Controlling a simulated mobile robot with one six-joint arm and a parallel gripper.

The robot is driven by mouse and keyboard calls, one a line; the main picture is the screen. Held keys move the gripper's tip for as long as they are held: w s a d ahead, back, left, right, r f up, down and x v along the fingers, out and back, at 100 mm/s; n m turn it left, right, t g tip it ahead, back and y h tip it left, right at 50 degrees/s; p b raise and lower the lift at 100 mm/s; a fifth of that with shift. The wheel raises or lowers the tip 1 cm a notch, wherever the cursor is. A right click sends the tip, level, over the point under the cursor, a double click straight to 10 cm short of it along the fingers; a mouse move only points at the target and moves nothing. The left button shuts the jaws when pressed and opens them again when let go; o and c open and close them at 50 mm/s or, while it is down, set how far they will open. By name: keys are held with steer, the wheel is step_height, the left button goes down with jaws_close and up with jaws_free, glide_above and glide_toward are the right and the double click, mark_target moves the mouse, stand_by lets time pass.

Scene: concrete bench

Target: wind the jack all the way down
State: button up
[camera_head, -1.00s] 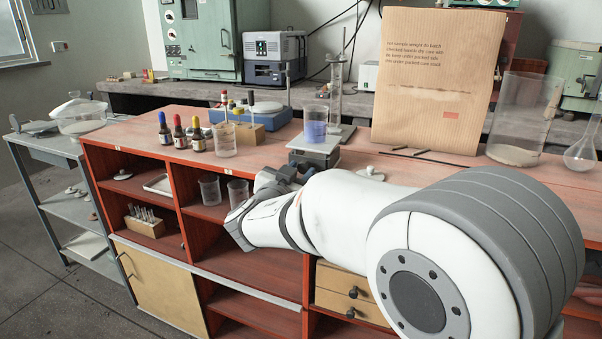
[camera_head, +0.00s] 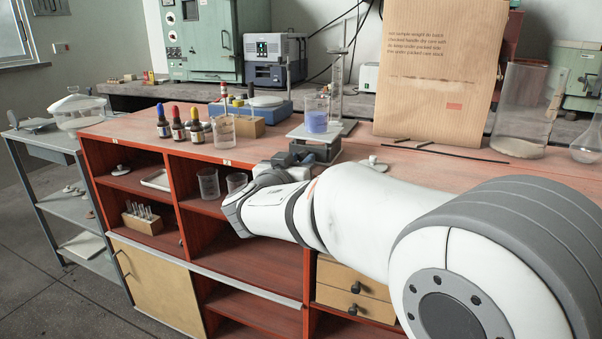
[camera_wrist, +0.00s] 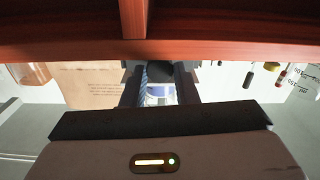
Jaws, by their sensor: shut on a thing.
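The lab jack (camera_head: 314,148) stands on the red bench top near its front edge, with a pale top plate (camera_head: 316,133). A glass beaker with blue liquid (camera_head: 316,121) stands upright on the plate. My gripper (camera_head: 293,159) is at the jack's front left side, low near the bench top. In the wrist view the two dark fingers (camera_wrist: 160,90) are closed around a dark round knob (camera_wrist: 160,72) of the jack. The arm and gripper hide part of the jack's front in the head view, and the knob is not clear there.
Dropper bottles (camera_head: 178,129), a beaker (camera_head: 224,132) and a blue stirrer (camera_head: 262,108) stand left of the jack. A measuring cylinder (camera_head: 336,90) is behind it.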

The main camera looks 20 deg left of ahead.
steer(key=shift+n+b, duration=1.1)
steer(key=shift+n, duration=0.3)
steer(key=o, duration=1)
steer(key=s, duration=0.7)
steer(key=shift+s+a+p, duration=0.3)
steer(key=shift+s+p, duration=0.1)
steer(key=shift+p, duration=0.05)
